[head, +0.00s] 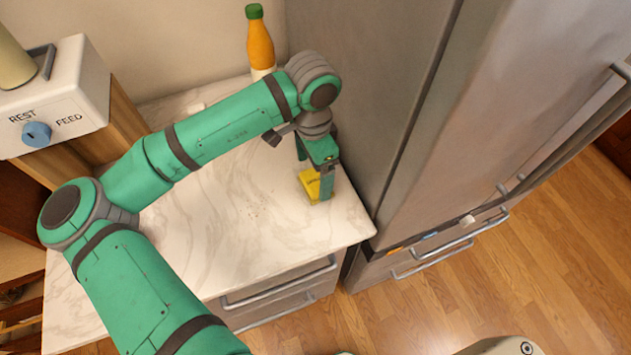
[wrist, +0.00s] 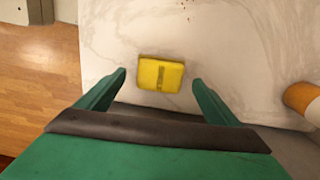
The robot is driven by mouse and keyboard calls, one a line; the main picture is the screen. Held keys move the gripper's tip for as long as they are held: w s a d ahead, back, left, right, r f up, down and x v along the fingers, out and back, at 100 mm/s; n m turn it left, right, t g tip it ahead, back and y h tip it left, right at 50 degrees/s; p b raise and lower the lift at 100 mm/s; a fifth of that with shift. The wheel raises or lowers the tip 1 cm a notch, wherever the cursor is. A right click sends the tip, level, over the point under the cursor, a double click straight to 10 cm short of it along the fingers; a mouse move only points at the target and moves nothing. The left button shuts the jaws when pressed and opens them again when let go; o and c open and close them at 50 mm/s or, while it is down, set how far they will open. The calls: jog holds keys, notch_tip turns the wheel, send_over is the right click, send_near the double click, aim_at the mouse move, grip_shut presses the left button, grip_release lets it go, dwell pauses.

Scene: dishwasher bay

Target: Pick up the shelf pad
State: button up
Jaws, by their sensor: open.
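The shelf pad is a small yellow block (head: 309,186) with a darker mark on its top. It lies on the marble counter close to the fridge side. In the wrist view the yellow pad (wrist: 161,74) sits between my two fingers, with a gap on each side. My gripper (head: 316,176) points down over the pad, and one finger hides part of it in the head view. In the wrist view my gripper (wrist: 160,80) is open and empty. I cannot tell how high the fingertips are above the counter.
An orange bottle with a green cap (head: 260,45) stands at the back of the counter. The steel fridge (head: 430,130) rises close on the right. A white box with a blue knob (head: 37,133) is at the left. The counter's middle (head: 225,215) is clear apart from crumbs.

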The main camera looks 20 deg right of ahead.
jog(key=shift+f, duration=1.4)
jog(key=shift+c, duration=0.2)
jog(key=c, duration=1.1)
jog(key=shift+r, duration=0.5)
notch_tip(320, 180, up, 3)
jog(key=shift+s+d+f, duration=0.1)
jog(key=shift+f, duration=0.1)
jog(key=s+d+r, duration=0.1)
jog(key=s+r, duration=0.2)
jog(key=s, duration=0.1)
jog(key=s+d+r, duration=0.1)
jog(key=s+r, duration=0.2)
jog(key=s, duration=0.1)
jog(key=s+d+r, duration=0.2)
jog(key=s+r, duration=0.1)
jog(key=s, duration=0.2)
jog(key=shift+r, duration=0.2)
